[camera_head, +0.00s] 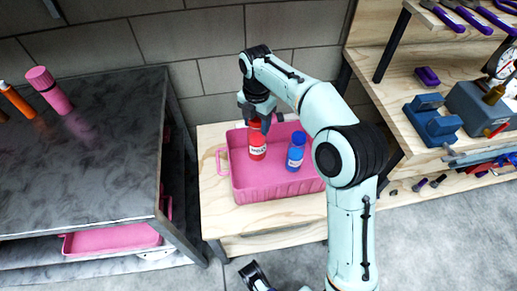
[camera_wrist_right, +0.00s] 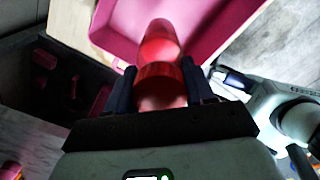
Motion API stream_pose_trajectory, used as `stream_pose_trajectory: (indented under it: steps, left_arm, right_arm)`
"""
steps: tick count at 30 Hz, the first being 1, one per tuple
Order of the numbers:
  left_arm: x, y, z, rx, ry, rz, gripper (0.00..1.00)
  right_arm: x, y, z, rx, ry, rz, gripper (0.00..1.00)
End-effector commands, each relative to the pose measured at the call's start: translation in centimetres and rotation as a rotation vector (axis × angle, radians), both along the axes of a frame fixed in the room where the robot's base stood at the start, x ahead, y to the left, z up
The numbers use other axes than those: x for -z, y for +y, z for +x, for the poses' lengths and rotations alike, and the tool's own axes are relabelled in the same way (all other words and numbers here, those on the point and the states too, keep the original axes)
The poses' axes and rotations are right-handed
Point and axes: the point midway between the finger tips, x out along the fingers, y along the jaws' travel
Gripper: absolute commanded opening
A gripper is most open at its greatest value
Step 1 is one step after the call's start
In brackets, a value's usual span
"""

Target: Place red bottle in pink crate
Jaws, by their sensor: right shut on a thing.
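The red bottle (camera_head: 257,147) is upright inside the outline of the pink crate (camera_head: 268,191), toward its left back part. I cannot tell whether its base touches the crate floor. My right gripper (camera_head: 258,118) is above it and shut on its top. In the right wrist view the red bottle (camera_wrist_right: 161,72) sits between the two dark fingers of my right gripper (camera_wrist_right: 160,88), with the pink crate (camera_wrist_right: 222,22) beyond. A dark part at the bottom edge of the head view appears to be my left gripper (camera_head: 256,277); its jaws are unclear.
A blue bottle (camera_head: 295,153) stands in the crate, right of the red one. The crate is on a wooden table (camera_head: 222,212). A dark table (camera_head: 90,135) at left bears a pink bottle (camera_head: 50,92) and an orange one (camera_head: 17,101). A tool-laden workbench (camera_head: 400,75) is at right.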

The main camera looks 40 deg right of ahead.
Motion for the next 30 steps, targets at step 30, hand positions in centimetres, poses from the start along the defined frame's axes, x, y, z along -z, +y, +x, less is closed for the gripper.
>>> stream_pose_trajectory:
  steps: [30]
  left_arm:
    - [3.9, 2.8, 5.5, -0.06, -0.144, 0.07, 0.8]
  right_arm:
    - [11.7, 0.0, 0.0, 0.002, -0.002, 0.0, 0.0]
